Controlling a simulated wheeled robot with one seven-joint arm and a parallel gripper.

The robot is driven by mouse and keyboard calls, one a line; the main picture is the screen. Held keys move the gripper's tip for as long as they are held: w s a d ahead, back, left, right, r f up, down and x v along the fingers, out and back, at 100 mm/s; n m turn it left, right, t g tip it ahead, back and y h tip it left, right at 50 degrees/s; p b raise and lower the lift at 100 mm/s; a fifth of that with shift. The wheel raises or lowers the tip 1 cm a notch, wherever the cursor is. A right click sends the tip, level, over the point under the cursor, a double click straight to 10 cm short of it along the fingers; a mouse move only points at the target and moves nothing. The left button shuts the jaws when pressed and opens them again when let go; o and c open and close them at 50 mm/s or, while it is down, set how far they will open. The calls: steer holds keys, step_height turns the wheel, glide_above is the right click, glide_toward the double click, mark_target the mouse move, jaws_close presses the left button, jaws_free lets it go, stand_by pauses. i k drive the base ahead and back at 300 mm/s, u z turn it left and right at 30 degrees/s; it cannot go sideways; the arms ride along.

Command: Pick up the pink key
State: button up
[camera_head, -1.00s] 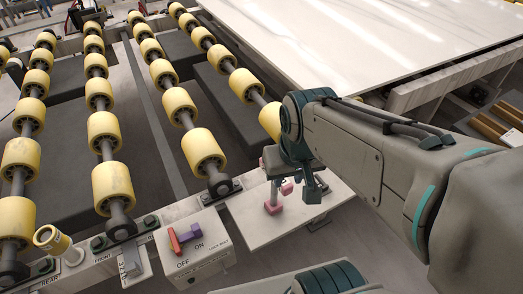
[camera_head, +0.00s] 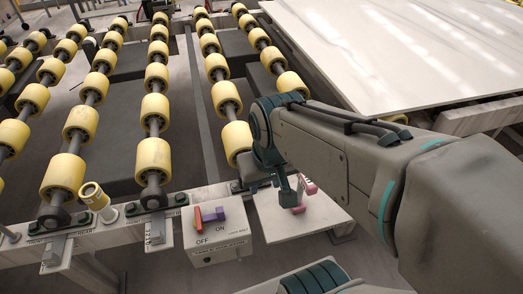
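A pink key-like piece (camera_head: 298,210) lies on the light metal plate (camera_head: 318,222), beside the control box. A second pink part (camera_head: 310,187) shows just behind it; I cannot tell whether the two are one object. My gripper (camera_head: 283,190) points down just left of the pink pieces and partly covers the area behind them. One dark green finger shows clearly; the other is not clear, so its opening cannot be read. No pink piece is visibly held.
A white control box (camera_head: 220,247) with a red and purple switch marked OFF and ON stands left of the plate. Yellow rollers (camera_head: 153,155) on shafts fill the left and middle. A large pale slab (camera_head: 400,45) lies at the back right.

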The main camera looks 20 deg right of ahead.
mark_target(304, 184)
steer(key=u, duration=0.1)
steer(key=k, duration=0.6)
steer(key=z, duration=1.35)
steer(key=i, duration=0.5)
steer(key=u, duration=0.05)
